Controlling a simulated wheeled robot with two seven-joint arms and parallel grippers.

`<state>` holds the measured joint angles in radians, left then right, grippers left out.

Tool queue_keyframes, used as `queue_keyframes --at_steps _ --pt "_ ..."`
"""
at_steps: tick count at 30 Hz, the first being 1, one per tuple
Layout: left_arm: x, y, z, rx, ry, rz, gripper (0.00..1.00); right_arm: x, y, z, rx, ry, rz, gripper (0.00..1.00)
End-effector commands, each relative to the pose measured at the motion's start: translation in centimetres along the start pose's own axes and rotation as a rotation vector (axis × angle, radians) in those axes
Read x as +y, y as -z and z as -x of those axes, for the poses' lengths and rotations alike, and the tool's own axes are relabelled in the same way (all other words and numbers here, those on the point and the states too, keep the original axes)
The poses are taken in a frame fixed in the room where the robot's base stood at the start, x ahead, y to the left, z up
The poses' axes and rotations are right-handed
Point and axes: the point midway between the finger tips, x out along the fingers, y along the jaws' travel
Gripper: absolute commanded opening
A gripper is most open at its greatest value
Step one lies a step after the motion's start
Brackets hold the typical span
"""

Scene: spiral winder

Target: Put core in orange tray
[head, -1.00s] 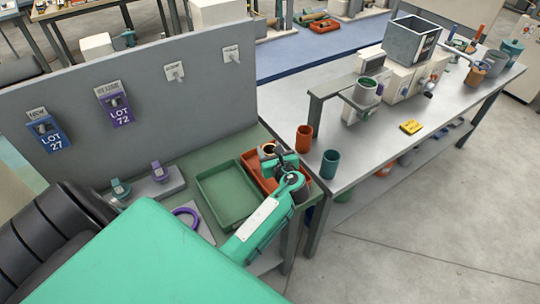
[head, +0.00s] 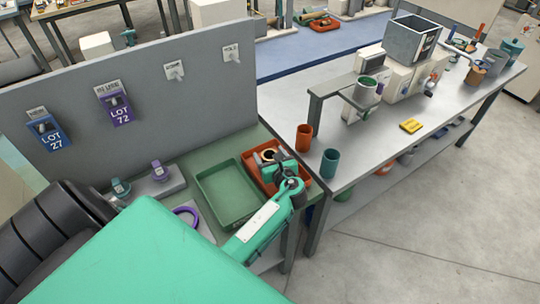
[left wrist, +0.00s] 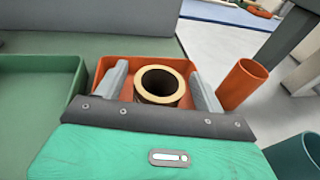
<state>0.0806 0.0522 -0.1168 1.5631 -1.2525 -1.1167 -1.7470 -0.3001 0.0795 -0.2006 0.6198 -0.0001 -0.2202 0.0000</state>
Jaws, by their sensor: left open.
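The core (head: 267,155) is a short tan-brown tube with a dark hollow middle. It stands roughly upright inside the orange tray (head: 249,172), within the tray's walls in both views. In the left wrist view the core (left wrist: 160,87) sits between the two grey fingers of my left gripper (left wrist: 158,76). The fingers are spread, with a visible gap on each side of the core. The orange tray (left wrist: 150,62) shows behind and around it. The core's base is hidden by the gripper. My right gripper is not in view.
A green tray (head: 225,196) lies left of the orange one. An orange cup (head: 304,138) and a teal cup (head: 330,162) stand on the grey table to the right. A grey panel (head: 170,90) with hanging lot tags rises behind. A purple ring (head: 186,215) lies nearby.

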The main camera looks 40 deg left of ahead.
Motion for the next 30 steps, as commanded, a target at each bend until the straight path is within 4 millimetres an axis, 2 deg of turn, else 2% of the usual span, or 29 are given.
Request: queue_keyframes --at_steps 5,18,24,30 --pt "0.0 0.0 1.4 0.001 0.000 0.001 0.71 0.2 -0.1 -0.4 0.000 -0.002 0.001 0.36" --pt "0.0 -0.1 10.1 0.002 0.001 0.003 0.71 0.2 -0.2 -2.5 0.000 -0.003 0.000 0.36" --pt "0.0 -0.2 11.9 0.001 0.000 0.002 0.71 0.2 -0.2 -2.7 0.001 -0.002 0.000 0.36" --pt "0.0 -0.3 12.1 0.000 0.000 0.001 0.71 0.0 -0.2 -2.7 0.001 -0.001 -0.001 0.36"
